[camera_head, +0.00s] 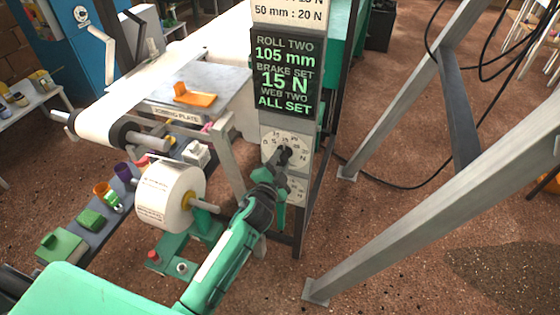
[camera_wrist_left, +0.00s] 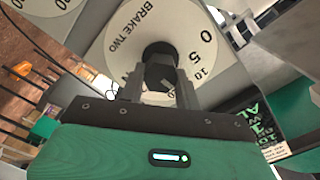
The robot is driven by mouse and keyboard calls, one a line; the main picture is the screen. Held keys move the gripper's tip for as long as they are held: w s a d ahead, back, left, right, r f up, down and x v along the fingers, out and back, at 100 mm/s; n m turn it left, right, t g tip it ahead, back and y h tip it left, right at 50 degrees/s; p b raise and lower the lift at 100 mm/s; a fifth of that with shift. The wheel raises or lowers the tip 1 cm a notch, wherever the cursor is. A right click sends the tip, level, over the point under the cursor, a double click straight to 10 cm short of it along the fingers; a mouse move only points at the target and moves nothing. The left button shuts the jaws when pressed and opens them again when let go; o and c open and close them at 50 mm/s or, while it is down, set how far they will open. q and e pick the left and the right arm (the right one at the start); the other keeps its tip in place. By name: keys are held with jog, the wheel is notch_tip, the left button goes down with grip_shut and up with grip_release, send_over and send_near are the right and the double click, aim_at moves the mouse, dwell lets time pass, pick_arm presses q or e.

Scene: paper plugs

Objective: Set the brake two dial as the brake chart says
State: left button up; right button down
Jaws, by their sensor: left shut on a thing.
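The brake two dial (camera_head: 273,138) is a pale round plate with numbers on the grey post. In the left wrist view its face (camera_wrist_left: 125,35) reads BRAKE TWO, with 0, 5 and 10 visible. My left gripper (camera_head: 283,157) is shut on its black knob (camera_wrist_left: 160,66), one finger on each side; the pointer is hard to make out. The dark screen (camera_head: 285,72) reads ROLL TWO 105 mm, BRAKE SET 15 N, WEB TWO ALL SET. Above it, the chart (camera_head: 289,12) is cut off by the frame; a line reads 50 mm : 20 N. My right gripper is out of view.
A white paper roll (camera_head: 166,196) is left of my arm. Grey metal legs (camera_head: 400,115) stand at right over brown floor.

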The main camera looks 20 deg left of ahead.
pick_arm(q)
jog(key=shift+m, duration=0.6)
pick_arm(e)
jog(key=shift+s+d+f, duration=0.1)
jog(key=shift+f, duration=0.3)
pick_arm(q)
jog(key=o, duration=1)
jog(key=shift+s+f, duration=0.1)
jog(key=shift+s, duration=0.5)
jog(key=s, duration=1.2)
jog(key=shift+s+a+b, duration=0.2)
jog(key=shift+s+b, duration=0.1)
jog(key=shift+b, duration=0.05)
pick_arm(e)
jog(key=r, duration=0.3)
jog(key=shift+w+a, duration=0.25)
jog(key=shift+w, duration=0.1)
